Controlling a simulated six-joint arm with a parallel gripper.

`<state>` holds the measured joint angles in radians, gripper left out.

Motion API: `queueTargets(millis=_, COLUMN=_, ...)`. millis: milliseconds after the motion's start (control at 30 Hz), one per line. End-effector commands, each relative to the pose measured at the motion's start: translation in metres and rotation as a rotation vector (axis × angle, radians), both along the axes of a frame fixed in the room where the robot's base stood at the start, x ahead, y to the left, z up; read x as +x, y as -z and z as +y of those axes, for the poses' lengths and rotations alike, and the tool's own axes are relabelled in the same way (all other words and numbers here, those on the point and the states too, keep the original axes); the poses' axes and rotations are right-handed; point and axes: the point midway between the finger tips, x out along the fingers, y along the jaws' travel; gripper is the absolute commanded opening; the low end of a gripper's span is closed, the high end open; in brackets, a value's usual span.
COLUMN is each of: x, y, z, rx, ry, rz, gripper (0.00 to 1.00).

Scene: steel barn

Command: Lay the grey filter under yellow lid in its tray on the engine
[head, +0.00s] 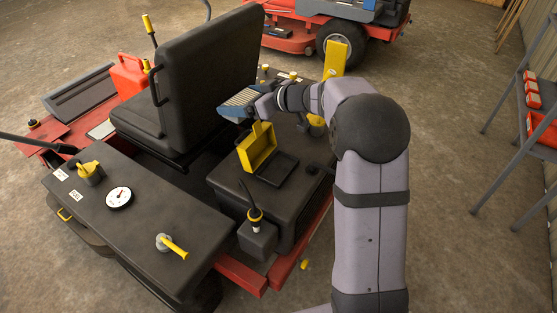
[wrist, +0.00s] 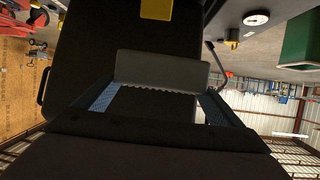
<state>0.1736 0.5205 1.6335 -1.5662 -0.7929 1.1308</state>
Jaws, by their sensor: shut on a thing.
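My gripper (head: 240,108) is shut on the grey filter (head: 241,96), a light grey pleated block, and holds it in the air beside the seat back. In the wrist view the filter (wrist: 162,70) spans between the two bluish fingers, its near edge scalloped. The yellow lid (head: 257,147) stands open on the dark engine housing (head: 235,183). The shallow black tray (head: 277,168) lies in front of the lid's hinge side and looks empty. The gripper and filter are above and behind the lid, apart from it.
The black seat (head: 197,75) stands tall just left of the filter. A black-and-yellow lever (head: 254,215) rises near the tray's front. Another upright yellow flap (head: 335,58) stands behind my arm. A gauge (head: 119,197) and yellow-handled valve (head: 172,245) are on the left deck.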

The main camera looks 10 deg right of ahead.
Motion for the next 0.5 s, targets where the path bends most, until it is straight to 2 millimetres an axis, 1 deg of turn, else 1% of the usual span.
queueTargets(millis=33, x=-0.002, y=-0.010, z=-0.022, rx=0.001, ry=-0.002, rz=0.000, gripper=0.66)
queueTargets(millis=100, x=-0.007, y=-0.014, z=-0.043, rx=0.001, ry=-0.015, rz=0.000, gripper=0.66)
queueTargets(millis=200, x=-0.016, y=-0.015, z=-0.069, rx=0.002, ry=-0.036, rz=0.001, gripper=0.66)
queueTargets(millis=267, x=-0.023, y=-0.007, z=-0.081, rx=0.001, ry=-0.055, rz=0.004, gripper=0.66)
queueTargets(millis=300, x=-0.029, y=0.003, z=-0.086, rx=0.003, ry=-0.070, rz=0.005, gripper=0.66)
queueTargets(millis=333, x=-0.032, y=0.011, z=-0.087, rx=0.003, ry=-0.081, rz=0.005, gripper=0.66)
queueTargets(millis=400, x=-0.038, y=0.030, z=-0.085, rx=0.004, ry=-0.098, rz=0.005, gripper=0.66)
queueTargets(millis=500, x=-0.045, y=0.052, z=-0.083, rx=0.003, ry=-0.103, rz=0.002, gripper=0.66)
